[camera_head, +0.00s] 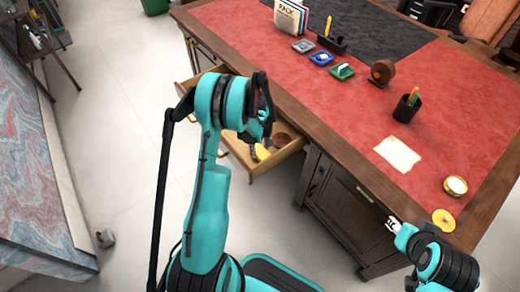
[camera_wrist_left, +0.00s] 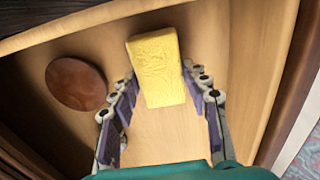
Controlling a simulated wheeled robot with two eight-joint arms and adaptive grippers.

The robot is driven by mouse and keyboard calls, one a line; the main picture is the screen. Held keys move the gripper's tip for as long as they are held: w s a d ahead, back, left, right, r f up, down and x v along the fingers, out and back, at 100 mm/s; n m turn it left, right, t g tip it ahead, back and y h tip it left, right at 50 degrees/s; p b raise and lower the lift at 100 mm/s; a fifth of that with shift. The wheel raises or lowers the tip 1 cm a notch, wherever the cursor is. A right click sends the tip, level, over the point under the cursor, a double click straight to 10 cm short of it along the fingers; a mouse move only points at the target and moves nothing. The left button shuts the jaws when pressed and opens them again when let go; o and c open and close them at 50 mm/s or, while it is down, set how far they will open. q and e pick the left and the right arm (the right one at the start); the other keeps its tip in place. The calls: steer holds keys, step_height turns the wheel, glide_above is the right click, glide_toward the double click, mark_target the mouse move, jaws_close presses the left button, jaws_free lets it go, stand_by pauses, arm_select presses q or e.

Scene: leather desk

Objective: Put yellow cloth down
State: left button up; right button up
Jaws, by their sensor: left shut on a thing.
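The yellow cloth (camera_wrist_left: 157,66) is a folded, rough-textured block. My left gripper (camera_wrist_left: 160,86) is shut on its near end, with a finger on each side. The cloth is over the wooden floor of the open desk drawer (camera_wrist_left: 168,130); whether it touches the floor I cannot tell. In the head view, my left gripper (camera_head: 262,138) points down into the drawer (camera_head: 262,169), and a bit of the cloth (camera_head: 262,152) shows below it. My right gripper (camera_head: 392,224) is beside the desk's front edge; its fingers are too small to judge.
A brown round object (camera_wrist_left: 76,84) lies in the drawer left of the cloth. The desk (camera_head: 330,108) bears a pen cup (camera_head: 406,108), a paper sheet (camera_head: 397,154), small trays (camera_head: 321,58) and a round tin (camera_head: 455,186). A yellow disc (camera_head: 443,220) is by the near edge.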

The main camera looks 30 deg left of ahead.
arm_select(q)
steer(key=shift+f, duration=0.15)
steer(key=o, duration=1.2)
